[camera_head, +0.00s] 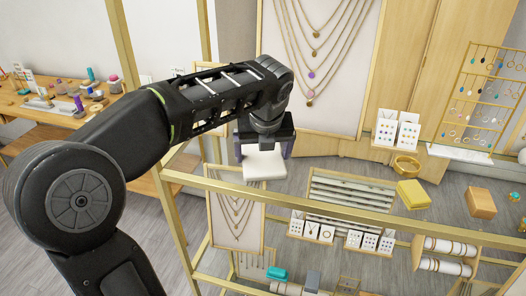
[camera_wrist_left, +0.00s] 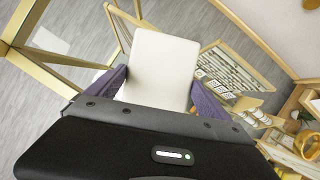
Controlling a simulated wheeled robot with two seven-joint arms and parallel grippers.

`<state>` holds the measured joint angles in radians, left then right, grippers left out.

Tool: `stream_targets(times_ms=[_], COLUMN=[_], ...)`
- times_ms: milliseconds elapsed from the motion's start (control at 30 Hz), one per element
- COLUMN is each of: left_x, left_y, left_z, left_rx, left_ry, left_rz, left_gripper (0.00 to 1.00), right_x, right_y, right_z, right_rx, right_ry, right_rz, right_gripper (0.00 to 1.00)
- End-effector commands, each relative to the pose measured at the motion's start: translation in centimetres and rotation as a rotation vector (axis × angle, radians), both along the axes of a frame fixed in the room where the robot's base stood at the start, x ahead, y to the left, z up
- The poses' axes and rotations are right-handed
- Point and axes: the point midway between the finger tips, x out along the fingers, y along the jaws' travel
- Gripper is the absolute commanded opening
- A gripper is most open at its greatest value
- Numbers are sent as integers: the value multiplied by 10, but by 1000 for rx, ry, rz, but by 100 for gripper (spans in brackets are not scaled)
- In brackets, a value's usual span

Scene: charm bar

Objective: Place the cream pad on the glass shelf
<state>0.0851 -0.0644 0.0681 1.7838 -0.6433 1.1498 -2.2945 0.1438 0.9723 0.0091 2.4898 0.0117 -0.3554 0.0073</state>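The cream pad (camera_head: 264,166) is a flat, pale rounded square held in my left gripper (camera_head: 265,150). In the left wrist view the pad (camera_wrist_left: 160,68) sits between the two purple fingers, which appear to touch its sides. In the head view the pad is in front of the upper gold-framed level of the display rack, which looks like a glass shelf (camera_head: 340,209). Its clear surface is hard to make out, and I cannot tell the pad's height above it. My right gripper is not in view.
Gold posts and rails stand close to my left arm. A wooden table (camera_head: 40,105) with trinkets stands at left.

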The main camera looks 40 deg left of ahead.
Motion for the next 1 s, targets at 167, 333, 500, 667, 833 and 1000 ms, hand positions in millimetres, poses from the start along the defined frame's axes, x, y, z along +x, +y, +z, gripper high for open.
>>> stream_targets(times_ms=[167, 333, 500, 667, 833, 1000], left_x=[0, 0, -1, -8, -18, -28], left_y=[0, 0, -2, -8, -17, -25], left_z=[0, 1, 9, 30, 65, 102], left_rx=[-1, 0, 0, 1, 0, 0], left_ry=[1, 0, -3, -5, -5, 0], left_rz=[0, 0, 0, -1, 0, 0], left_gripper=[100, 100, 100, 100, 100, 100], right_x=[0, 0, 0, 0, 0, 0], right_y=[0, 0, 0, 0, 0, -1], right_z=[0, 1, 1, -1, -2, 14], right_rx=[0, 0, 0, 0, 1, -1], right_ry=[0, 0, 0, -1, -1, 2], right_rz=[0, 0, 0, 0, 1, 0], right_gripper=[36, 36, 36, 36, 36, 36])
